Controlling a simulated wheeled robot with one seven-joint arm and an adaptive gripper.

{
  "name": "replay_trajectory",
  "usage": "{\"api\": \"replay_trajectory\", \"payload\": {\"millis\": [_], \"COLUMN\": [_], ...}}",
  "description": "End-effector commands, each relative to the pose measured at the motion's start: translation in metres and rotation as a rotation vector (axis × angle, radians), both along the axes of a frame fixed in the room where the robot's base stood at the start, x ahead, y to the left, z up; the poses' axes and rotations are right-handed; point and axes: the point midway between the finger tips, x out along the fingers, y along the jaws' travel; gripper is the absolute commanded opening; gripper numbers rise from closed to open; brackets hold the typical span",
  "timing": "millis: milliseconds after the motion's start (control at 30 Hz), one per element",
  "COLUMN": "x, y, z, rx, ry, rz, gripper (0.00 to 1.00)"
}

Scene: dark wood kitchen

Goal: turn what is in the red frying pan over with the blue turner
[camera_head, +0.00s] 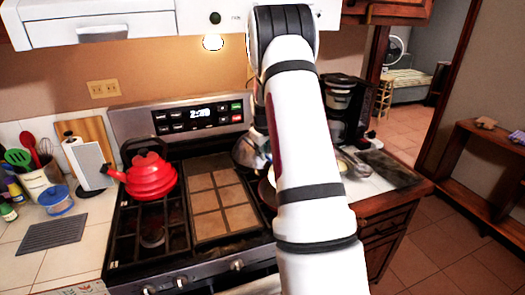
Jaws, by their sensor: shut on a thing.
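My white arm rises through the middle of the camera_head view, bends at the top and comes down behind itself. It covers most of the work area. A dark grey shape (248,150) left of the arm looks like part of my gripper; its fingertips are hidden. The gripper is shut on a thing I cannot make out. A small bluish patch shows just below it, too little to name as the turner. A dark, reddish round rim (266,192) shows beside the arm at the stove's right side, perhaps the frying pan. Its contents are hidden.
A red kettle (151,178) stands on the left burners beside a flat tan griddle (220,205).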

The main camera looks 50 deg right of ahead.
Motion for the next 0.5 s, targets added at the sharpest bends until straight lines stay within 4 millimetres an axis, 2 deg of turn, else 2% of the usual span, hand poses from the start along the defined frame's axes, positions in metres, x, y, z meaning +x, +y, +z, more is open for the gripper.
{"api": "replay_trajectory", "payload": {"millis": [500], "x": [0.0030], "y": [0.0103], "z": [-0.0061], "rx": [-0.239], "ry": [0.015], "rz": [-0.057], "gripper": [0.00]}}
